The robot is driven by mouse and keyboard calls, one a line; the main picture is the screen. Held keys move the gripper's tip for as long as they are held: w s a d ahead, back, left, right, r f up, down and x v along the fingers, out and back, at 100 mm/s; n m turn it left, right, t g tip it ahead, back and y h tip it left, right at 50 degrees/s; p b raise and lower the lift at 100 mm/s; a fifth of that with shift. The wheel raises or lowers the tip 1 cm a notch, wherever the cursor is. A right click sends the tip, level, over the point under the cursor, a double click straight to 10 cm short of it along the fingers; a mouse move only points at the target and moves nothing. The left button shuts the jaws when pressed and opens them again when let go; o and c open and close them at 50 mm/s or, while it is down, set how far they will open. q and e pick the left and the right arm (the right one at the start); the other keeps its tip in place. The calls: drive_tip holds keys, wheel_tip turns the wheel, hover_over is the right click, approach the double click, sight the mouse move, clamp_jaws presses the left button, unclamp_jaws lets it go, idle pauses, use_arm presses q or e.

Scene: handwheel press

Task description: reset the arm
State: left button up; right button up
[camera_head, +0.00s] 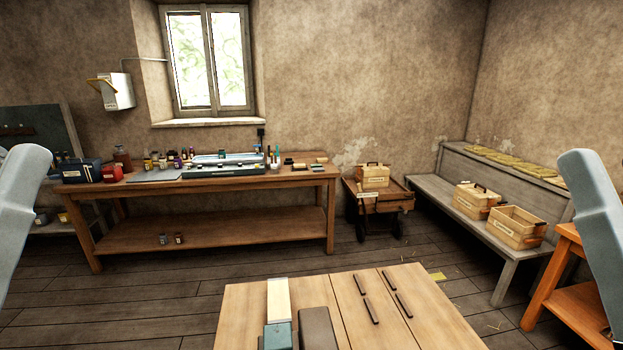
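Pale grey links of my own two arms stand at the picture's edges. The left arm link (22,205) is at the far left and the right arm link (592,215) is at the far right. Both look raised and well apart. Neither gripper is in view, so their fingers and anything in them are hidden. No handwheel can be made out.
A wooden table (245,300) is in front, with a cream strip (278,297), a teal block (278,335), a dark block (317,327) and several dark bars. A cluttered workbench (200,235) stands behind. A bench with wooden boxes (517,228) is right. Floor between is mostly clear.

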use_arm(q)
wheel_tip(320, 180, up, 31)
drive_tip(key=p, duration=2.8)
drive_tip(key=shift+r, duration=0.15)
use_arm(e)
wheel_tip(320, 180, up, 32)
drive_tip(key=shift+f, duration=0.2)
use_arm(q)
drive_tip(key=shift+w, duration=0.1)
use_arm(e)
drive_tip(key=shift+f, duration=0.1)
